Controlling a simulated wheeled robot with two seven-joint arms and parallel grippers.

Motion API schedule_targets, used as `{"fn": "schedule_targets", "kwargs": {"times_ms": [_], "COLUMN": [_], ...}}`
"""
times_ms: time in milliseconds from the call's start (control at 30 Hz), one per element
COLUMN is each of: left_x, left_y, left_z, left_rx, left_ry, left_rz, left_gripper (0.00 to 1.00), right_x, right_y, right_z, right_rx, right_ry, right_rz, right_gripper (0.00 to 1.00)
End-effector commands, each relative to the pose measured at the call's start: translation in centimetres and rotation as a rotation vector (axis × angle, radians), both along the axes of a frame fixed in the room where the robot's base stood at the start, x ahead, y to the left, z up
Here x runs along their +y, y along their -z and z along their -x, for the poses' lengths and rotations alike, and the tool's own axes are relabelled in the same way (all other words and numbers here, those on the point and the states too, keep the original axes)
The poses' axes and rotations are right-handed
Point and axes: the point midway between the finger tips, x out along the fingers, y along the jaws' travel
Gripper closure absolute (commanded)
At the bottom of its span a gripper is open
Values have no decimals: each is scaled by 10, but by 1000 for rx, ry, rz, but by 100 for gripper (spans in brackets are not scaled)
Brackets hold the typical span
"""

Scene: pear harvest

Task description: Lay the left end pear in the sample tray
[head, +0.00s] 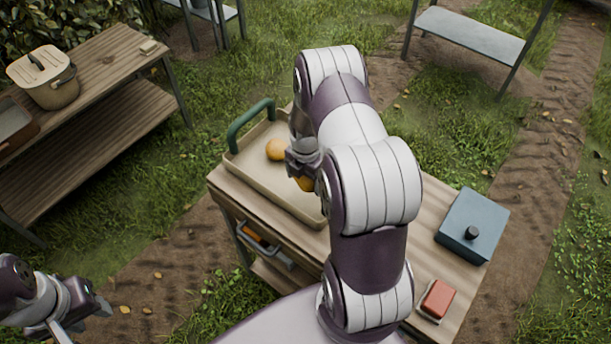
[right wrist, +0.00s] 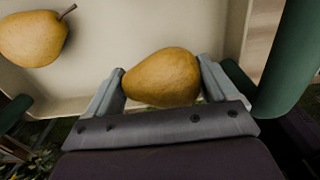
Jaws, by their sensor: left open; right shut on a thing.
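A beige tray (head: 275,187) with green handles sits on the wooden table; I take it as the sample tray. One yellow-brown pear (head: 277,149) lies inside it and also shows at the upper left of the right wrist view (right wrist: 33,38). My right gripper (head: 304,178) is over the tray, shut on another pear (right wrist: 162,78) held sideways between its two fingers. In the head view only part of this held pear (head: 305,185) shows. My arm hides the tray's right part. My left gripper (head: 84,322) is open and empty at the lower left, away from the table.
A blue-grey box (head: 472,226) with a black knob and a red block (head: 438,299) stand on the table's right part. A bench (head: 95,75) at left carries a lidded basket (head: 50,80).

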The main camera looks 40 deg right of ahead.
Motion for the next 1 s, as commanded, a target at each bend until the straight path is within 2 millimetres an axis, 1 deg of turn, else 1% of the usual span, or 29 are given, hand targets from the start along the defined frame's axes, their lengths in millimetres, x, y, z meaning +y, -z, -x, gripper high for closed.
{"fn": "schedule_targets", "kwargs": {"times_ms": [567, 1000], "left_x": [0, 0], "left_y": [1, 6], "left_z": [0, 0], "left_rx": [0, 0], "left_ry": [0, 0], "left_rz": [0, 0], "left_gripper": [57, 57], "right_x": [0, 0], "right_y": [1, 8], "right_z": [0, 0], "right_rx": [-1, -1], "right_ry": [0, 0], "right_rz": [1, 0], "right_gripper": [49, 49]}}
